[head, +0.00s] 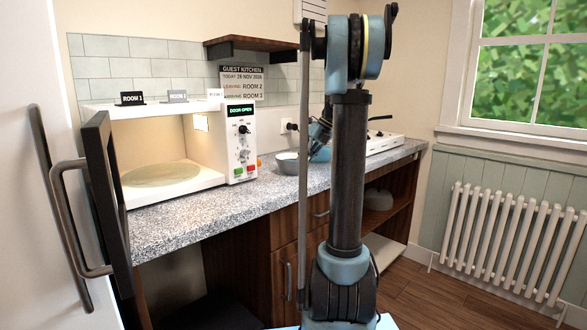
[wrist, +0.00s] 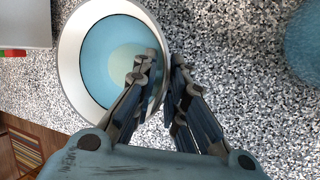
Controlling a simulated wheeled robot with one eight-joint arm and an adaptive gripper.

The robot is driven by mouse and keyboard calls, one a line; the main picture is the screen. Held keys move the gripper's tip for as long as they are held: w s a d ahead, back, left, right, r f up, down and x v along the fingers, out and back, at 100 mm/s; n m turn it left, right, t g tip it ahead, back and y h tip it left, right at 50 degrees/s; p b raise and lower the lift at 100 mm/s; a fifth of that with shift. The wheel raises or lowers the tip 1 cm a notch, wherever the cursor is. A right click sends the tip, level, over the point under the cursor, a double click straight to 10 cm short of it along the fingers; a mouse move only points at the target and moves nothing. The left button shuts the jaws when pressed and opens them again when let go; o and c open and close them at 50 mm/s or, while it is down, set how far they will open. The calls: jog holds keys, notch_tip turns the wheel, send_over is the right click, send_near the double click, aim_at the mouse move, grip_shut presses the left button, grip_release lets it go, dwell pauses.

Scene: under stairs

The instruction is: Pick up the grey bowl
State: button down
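The grey bowl (head: 287,163) is on the speckled counter to the right of the microwave in the head view, partly hidden by my arm. In the wrist view the bowl (wrist: 70,62) shows from above, with a pale grey rim and a blue inside. My gripper (wrist: 165,58) straddles its right rim, one finger inside the bowl and one outside. The fingertips are close together with the bowl wall between them, so the gripper looks shut on the rim. In the head view my gripper (head: 318,140) is mostly behind my arm. Any gap under the bowl cannot be made out.
A blue, see-through-looking thing (wrist: 303,45) stands on the counter right of the bowl. The white microwave (head: 240,150) stands to the left, its dark door (head: 106,190) swung open. A white hob (head: 385,142) lies to the right. A shelf (head: 262,44) hangs above.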

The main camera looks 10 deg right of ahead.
jog(key=shift+r, duration=0.2)
dwell(0.3)
jog(key=shift+r, duration=4.8)
jog(key=shift+d+r, duration=0.1)
